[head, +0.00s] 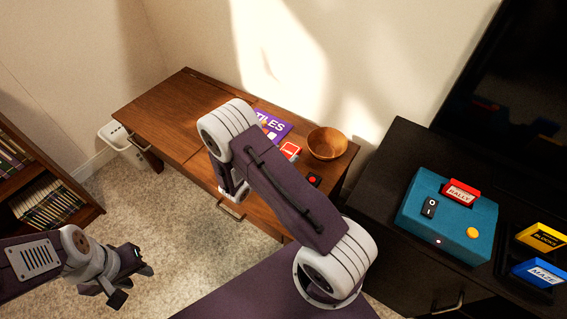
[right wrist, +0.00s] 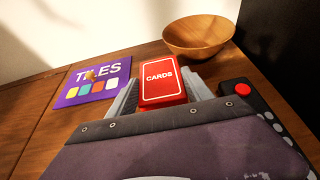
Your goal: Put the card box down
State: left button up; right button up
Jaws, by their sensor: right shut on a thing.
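The red card box (right wrist: 162,80), marked CARDS, is between the fingers of my right gripper (right wrist: 163,92) in the right wrist view. That gripper is shut on it. In the head view the red card box (head: 290,150) shows just right of my right arm, over the wooden hutch top (head: 170,105); the arm hides most of the right gripper there. I cannot tell whether the box touches the wood. My left gripper (head: 132,284) is at the lower left of the head view, over the carpet, with its fingers apart and nothing between them.
A purple TILES box (right wrist: 93,87) lies left of the card box. A wooden bowl (right wrist: 198,38) stands behind it to the right. A dark remote with a red button (right wrist: 252,98) lies at the right. A black stand with a teal console (head: 447,218) is further right.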

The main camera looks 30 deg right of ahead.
notch_tip(320, 180, down, 4)
jog(key=shift+r+b, duration=0.2)
jog(key=shift+b, duration=0.6)
jog(key=shift+f, duration=0.15)
jog(key=o, duration=1.4)
